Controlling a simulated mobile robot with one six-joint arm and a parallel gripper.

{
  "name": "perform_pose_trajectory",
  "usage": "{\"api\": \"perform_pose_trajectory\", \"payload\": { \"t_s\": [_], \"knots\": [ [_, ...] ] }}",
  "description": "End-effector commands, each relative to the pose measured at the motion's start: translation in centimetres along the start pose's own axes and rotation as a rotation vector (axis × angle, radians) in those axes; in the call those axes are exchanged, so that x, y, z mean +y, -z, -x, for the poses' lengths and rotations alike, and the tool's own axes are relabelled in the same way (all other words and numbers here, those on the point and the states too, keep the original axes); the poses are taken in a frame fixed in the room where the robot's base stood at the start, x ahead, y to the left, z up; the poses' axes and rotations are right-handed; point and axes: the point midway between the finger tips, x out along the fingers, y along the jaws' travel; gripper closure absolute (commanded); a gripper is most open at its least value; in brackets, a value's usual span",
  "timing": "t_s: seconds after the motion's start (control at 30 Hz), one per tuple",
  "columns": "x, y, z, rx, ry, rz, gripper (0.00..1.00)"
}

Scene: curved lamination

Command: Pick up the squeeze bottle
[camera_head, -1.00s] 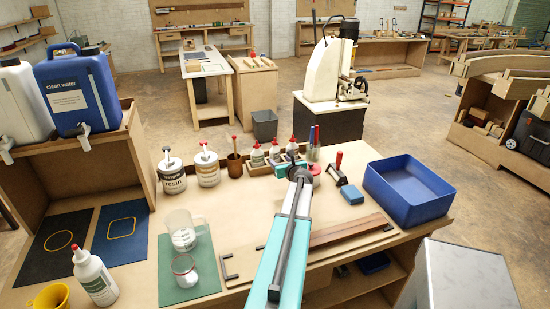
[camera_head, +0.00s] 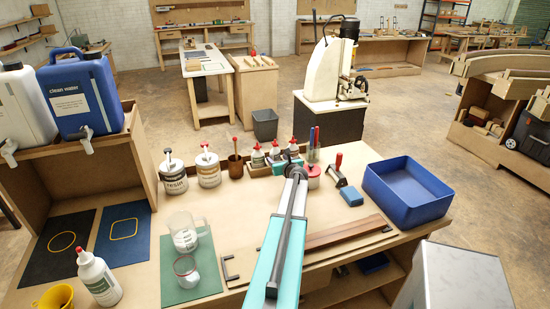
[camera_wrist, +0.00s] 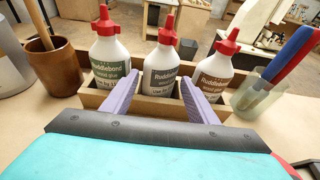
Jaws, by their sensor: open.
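Three white squeeze bottles with red caps stand upright in a wooden rack (camera_wrist: 88,99): a left one (camera_wrist: 108,64) with a green label, a middle one (camera_wrist: 161,66) with a grey label and a right one (camera_wrist: 212,76) with a brownish label. In the head view the left one (camera_head: 257,158) shows clear of my arm. My gripper (camera_wrist: 158,82) is open and empty. Its two purple fingers point toward the rack, one on each side of the middle bottle's outline; I cannot tell whether they reach it. Another squeeze bottle (camera_head: 98,280) stands at the bench's front left.
A brown pot with a stick (camera_wrist: 54,68) stands left of the rack, and a clear cup of markers (camera_wrist: 255,95) right of it. Resin tins (camera_head: 173,179), a measuring jug (camera_head: 184,238) and a blue bin (camera_head: 408,190) are also on the bench.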

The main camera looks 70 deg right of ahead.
Motion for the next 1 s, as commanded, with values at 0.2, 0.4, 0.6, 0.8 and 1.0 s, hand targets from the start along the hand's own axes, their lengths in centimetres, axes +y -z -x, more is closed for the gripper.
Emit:
{"api": "perform_pose_trajectory", "payload": {
  "t_s": [0.2,0.4,0.6,0.8,1.0],
  "knots": [
    [0.0,-0.1,-1.5,0.000,-0.001,-0.001,0.46],
    [0.0,0.0,-1.7,0.000,0.000,-0.001,0.46],
    [0.0,0.0,-1.6,0.000,0.000,-0.001,0.46],
    [0.0,0.0,-1.6,0.000,0.000,-0.001,0.46],
    [-0.1,0.0,-1.6,0.000,0.000,-0.001,0.72]
  ]
}}
